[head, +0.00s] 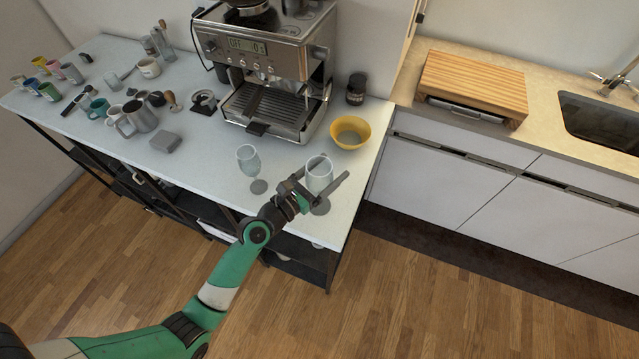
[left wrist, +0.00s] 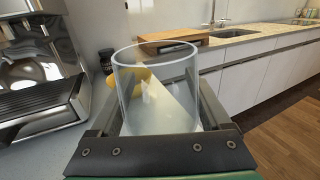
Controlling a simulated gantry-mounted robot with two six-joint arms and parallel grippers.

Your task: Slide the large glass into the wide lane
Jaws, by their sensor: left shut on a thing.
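The large glass (head: 319,172) is clear, with a wide bowl, near the front right corner of the grey table. My left gripper (head: 318,190) is around its lower part, shut on it. In the left wrist view the glass (left wrist: 155,85) stands upright between the two fingers, its open rim facing up. A round foot shows just below the gripper in the head view; whether it touches the table I cannot tell. A smaller stemmed glass (head: 249,162) stands to the left. I cannot make out the wide lane. My right gripper is not in view.
A yellow bowl (head: 350,132) sits just behind the large glass, with a dark jar (head: 356,88) beyond it. A coffee machine (head: 270,75) stands at the back. Several mugs and cups fill the table's left part. Open shelves are under the table (head: 215,170).

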